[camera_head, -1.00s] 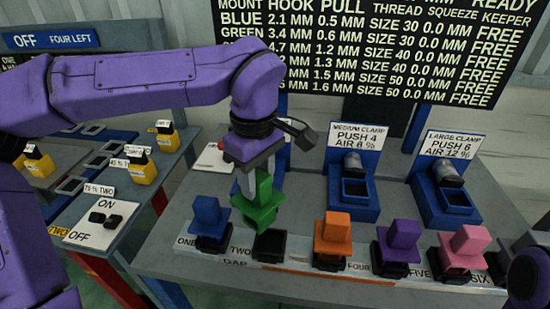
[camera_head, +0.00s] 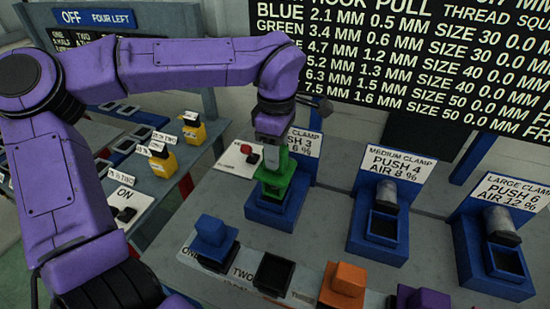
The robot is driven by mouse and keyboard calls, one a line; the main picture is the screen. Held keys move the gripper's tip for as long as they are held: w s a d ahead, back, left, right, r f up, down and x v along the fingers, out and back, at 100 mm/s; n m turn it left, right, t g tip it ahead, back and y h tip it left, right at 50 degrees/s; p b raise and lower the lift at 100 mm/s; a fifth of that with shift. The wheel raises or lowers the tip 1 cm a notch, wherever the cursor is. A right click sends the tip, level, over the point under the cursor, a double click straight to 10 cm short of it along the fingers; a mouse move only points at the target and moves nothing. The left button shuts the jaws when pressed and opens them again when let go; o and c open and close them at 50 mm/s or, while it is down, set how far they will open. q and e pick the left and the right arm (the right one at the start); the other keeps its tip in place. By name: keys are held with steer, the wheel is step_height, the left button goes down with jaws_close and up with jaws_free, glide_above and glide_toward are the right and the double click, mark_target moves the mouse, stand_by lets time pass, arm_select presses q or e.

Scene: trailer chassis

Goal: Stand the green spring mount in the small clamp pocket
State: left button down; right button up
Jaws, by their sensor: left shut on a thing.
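My left gripper (camera_head: 272,150) comes down from above and is shut on the green spring mount (camera_head: 273,181). The mount is held upright at the small clamp (camera_head: 277,212), a blue block with a sign behind it. The mount's lower part overlaps the clamp's pocket in the picture. The pocket is hidden behind the mount, so I cannot tell whether the mount is seated or just above it. My right gripper is not in view.
The medium clamp (camera_head: 372,246) and large clamp (camera_head: 508,281) stand to the right with empty pockets. In the front row are a blue mount (camera_head: 211,229), an empty black holder (camera_head: 274,273), an orange mount (camera_head: 345,285) and a purple mount (camera_head: 425,300). A red button (camera_head: 246,149) is left of the small clamp.

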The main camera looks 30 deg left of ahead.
arm_select(q)
steer(key=shift+w+a+f, duration=0.4)
steer(key=shift+a+f, duration=0.1)
steer(key=shift+f, duration=0.25)
steer(key=f, duration=0.4)
steer(key=shift+w+a, duration=0.3)
steer(key=shift+s+d+f, duration=0.1)
steer(key=shift+f, duration=0.05)
steer(key=c, duration=0.6)
jaws_free()
steer(key=shift+c, duration=0.2)
step_height(320, 180, up, 12)
steer(key=shift+r, duration=0.2)
